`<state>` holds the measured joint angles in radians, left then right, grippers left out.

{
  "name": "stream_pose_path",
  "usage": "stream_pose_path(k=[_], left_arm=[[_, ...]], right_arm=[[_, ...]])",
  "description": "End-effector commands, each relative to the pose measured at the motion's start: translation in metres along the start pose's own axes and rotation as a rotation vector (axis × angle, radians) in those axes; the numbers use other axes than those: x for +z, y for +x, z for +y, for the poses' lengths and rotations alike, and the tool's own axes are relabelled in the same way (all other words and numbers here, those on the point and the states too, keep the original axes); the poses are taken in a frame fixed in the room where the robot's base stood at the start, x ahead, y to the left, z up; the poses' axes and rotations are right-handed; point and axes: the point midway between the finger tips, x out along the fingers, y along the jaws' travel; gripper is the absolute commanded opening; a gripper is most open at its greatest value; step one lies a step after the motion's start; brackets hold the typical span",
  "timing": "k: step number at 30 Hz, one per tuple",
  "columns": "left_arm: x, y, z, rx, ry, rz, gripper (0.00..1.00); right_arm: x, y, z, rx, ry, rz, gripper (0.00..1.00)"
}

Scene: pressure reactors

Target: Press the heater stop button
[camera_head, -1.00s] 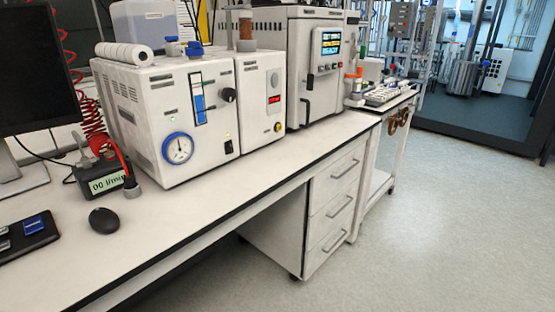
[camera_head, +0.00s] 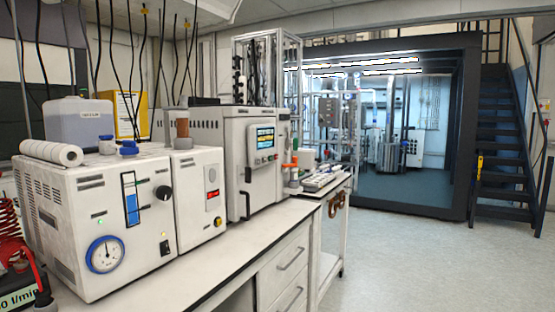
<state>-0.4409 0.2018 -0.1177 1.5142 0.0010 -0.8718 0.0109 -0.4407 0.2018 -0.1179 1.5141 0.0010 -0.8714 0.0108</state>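No thing in view is labelled clearly enough for me to tell which is the heater stop button. A tall white instrument (camera_head: 236,160) on the bench has a screen panel (camera_head: 264,143) with small buttons under the display. A narrower white unit (camera_head: 195,205) to its left has a red display (camera_head: 213,194) and a small yellow-ringed button (camera_head: 218,221) at its lower front. A white box (camera_head: 75,215) at the left has a round blue-rimmed gauge (camera_head: 105,254), a black knob (camera_head: 164,193) and a black switch (camera_head: 165,247). Neither gripper shows.
The white bench (camera_head: 200,270) runs from lower left toward the back, with drawers (camera_head: 285,265) below. Open grey floor (camera_head: 430,270) lies to the right. A dark-framed enclosure (camera_head: 462,130) and dark stairs (camera_head: 500,150) stand behind. Cables hang above the bench.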

Motion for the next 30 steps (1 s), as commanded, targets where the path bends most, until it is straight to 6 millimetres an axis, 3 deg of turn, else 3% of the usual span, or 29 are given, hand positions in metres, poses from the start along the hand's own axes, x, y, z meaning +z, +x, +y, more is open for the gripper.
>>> stream_pose_path(k=[1, 8, 30], left_arm=[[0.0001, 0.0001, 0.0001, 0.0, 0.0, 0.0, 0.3], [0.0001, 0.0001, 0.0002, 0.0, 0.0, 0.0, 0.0], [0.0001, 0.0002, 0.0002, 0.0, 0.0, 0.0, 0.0]], right_arm=[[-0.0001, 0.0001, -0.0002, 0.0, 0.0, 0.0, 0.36], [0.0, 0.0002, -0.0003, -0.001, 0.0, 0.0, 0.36], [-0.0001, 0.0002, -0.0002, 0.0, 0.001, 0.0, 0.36]])
